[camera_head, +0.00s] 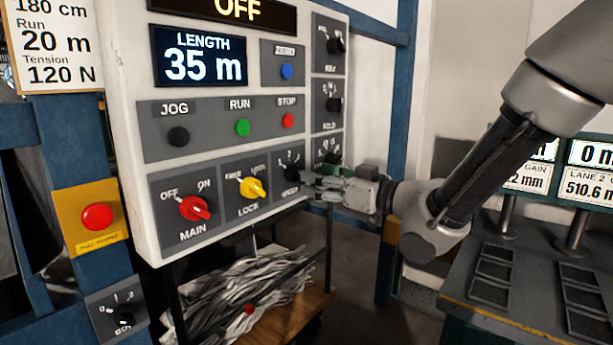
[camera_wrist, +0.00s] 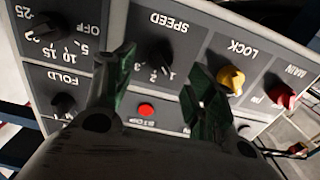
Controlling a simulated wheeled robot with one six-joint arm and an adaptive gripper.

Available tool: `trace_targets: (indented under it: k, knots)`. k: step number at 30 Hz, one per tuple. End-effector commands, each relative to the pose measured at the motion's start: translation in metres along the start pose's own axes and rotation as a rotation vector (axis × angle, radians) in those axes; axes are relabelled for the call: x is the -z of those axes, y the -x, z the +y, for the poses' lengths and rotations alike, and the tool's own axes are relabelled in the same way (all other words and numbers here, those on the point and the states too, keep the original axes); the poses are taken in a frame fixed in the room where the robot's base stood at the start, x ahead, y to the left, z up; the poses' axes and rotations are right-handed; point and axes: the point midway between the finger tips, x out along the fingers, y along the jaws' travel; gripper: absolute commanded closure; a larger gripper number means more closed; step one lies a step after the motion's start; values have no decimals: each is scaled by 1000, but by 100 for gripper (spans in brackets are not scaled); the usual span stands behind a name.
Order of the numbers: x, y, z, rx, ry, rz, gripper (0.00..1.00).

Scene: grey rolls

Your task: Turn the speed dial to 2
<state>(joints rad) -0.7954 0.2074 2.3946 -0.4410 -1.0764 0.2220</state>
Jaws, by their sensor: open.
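The speed dial (camera_head: 292,174) is a small black knob on the grey lower strip of the panel, right of the yellow lock switch (camera_head: 254,188). The wrist view shows the panel upside down, with the speed dial (camera_wrist: 156,52) and marks 1, 2 and 3 around it. I cannot clearly tell which mark its pointer faces. My gripper (camera_head: 309,183) is at the panel's lower right, close beside the dial. In the wrist view my gripper (camera_wrist: 160,62) is open, one dark green finger on each side of the dial. I cannot tell whether either finger touches it.
The red main switch (camera_head: 194,208), the jog, green run (camera_head: 243,127) and red stop (camera_head: 288,121) buttons share the panel. Black knobs line its right edge, including the fold dial (camera_wrist: 64,103). A red emergency button (camera_head: 97,216) is at left. A dark desk (camera_head: 480,310) stands right.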

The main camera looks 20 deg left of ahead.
Motion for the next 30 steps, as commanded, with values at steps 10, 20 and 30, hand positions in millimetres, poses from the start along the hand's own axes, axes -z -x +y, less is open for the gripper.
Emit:
trace_targets:
  k: [10,20,30]
  knots:
    - [0,-50,1,-1,1,-2,45]
    - [0,-55,1,-2,1,-2,45]
    - [0,-54,1,-2,1,-2,91]
